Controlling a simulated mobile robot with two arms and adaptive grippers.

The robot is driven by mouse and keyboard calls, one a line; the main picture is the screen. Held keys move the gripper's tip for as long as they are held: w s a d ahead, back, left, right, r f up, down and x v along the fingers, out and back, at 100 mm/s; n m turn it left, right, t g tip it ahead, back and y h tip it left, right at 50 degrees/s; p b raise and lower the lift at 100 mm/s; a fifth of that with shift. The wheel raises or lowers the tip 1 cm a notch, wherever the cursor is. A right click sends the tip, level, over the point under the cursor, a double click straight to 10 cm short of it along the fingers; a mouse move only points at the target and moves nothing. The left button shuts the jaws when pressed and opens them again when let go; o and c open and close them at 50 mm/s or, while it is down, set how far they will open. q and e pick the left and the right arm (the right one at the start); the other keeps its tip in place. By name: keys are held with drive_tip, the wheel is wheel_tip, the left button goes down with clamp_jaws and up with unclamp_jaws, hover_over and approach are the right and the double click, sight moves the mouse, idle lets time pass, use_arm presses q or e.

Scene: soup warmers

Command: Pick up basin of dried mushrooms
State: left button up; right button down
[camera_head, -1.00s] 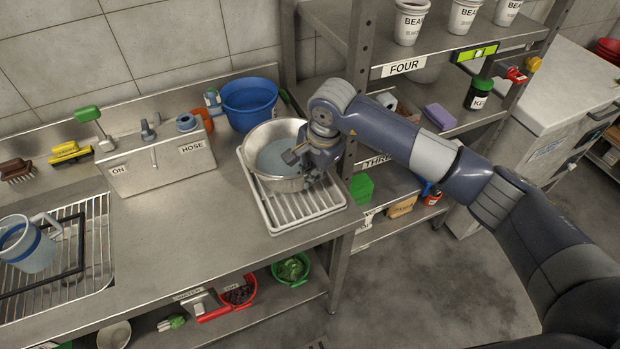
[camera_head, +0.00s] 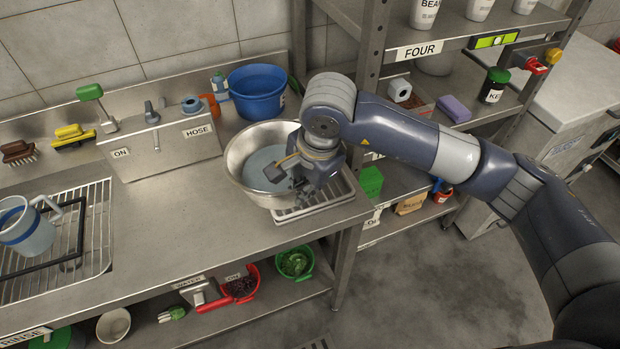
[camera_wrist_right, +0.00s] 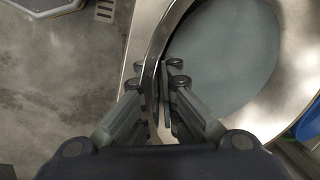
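A steel basin (camera_head: 236,171) with a plain grey-blue surface inside is above the drain tray (camera_head: 345,194) at the right end of the counter. I cannot make out mushrooms in it. It covers the tray's left part and looks raised off it. My right gripper (camera_head: 289,171) is at the basin's right side. In the right wrist view its fingers (camera_wrist_right: 164,95) are closed on either side of the basin's rim (camera_wrist_right: 152,66). My left gripper is not in view.
A blue tub (camera_head: 257,92) stands behind the basin. A sink fixture (camera_head: 165,148) and a rack with a jug (camera_head: 27,232) are to the left. A shelf unit post (camera_head: 368,60) is close on the right. Red (camera_head: 252,284) and green (camera_head: 296,263) bowls sit below. The middle counter is clear.

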drive_tip(key=shift+s+a+r+b, duration=0.1)
drive_tip(key=shift+s+a+b, duration=0.2)
drive_tip(key=shift+s, duration=0.6)
drive_tip(key=shift+s+a+r+b, duration=0.2)
drive_tip(key=shift+s+a, duration=0.25)
drive_tip(key=shift+s, duration=0.4)
drive_tip(key=shift+s+a+r+b, duration=0.1)
drive_tip(key=shift+s+a+b, duration=0.2)
drive_tip(key=shift+s, duration=0.6)
drive_tip(key=d+r+n+g, duration=0.1)
drive_tip(key=d+r+n, duration=0.1)
drive_tip(key=d+n, duration=0.3)
drive_tip(key=d+r+n+g+y, duration=0.1)
drive_tip(key=d+n, duration=0.4)
drive_tip(key=d, duration=0.9)
drive_tip(key=shift+s+r, duration=0.3)
drive_tip(key=shift+r, duration=0.15)
drive_tip(key=shift+a, duration=0.1)
